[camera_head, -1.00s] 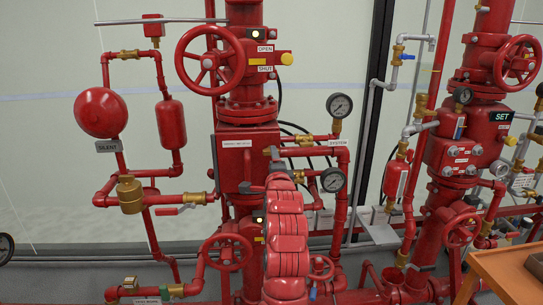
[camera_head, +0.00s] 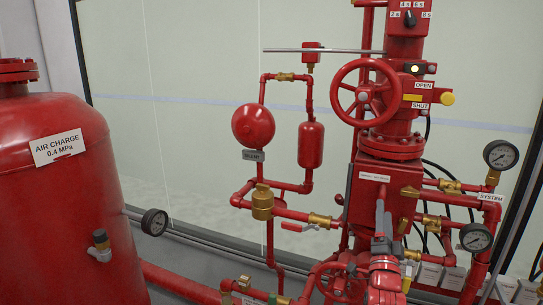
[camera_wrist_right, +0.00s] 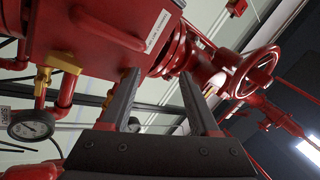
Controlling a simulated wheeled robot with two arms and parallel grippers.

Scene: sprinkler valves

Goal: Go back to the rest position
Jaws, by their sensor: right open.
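My right gripper (camera_head: 381,208) is at the lower right of the head view, in front of the red valve box on the riser. In the right wrist view its two dark fingers (camera_wrist_right: 160,76) stand apart with nothing between them. The red valve box (camera_wrist_right: 85,22) and a red handwheel (camera_wrist_right: 255,72) show beyond the fingers; I cannot tell the exact distance. My left gripper is not in view.
A large red air charge tank (camera_head: 65,210) fills the left. The SILENT-labelled red bell (camera_head: 254,125), main handwheel (camera_head: 364,92), upper gauge (camera_head: 501,154) and lower gauge (camera_head: 476,237) surround the riser. A pale wall (camera_head: 200,120) stands behind.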

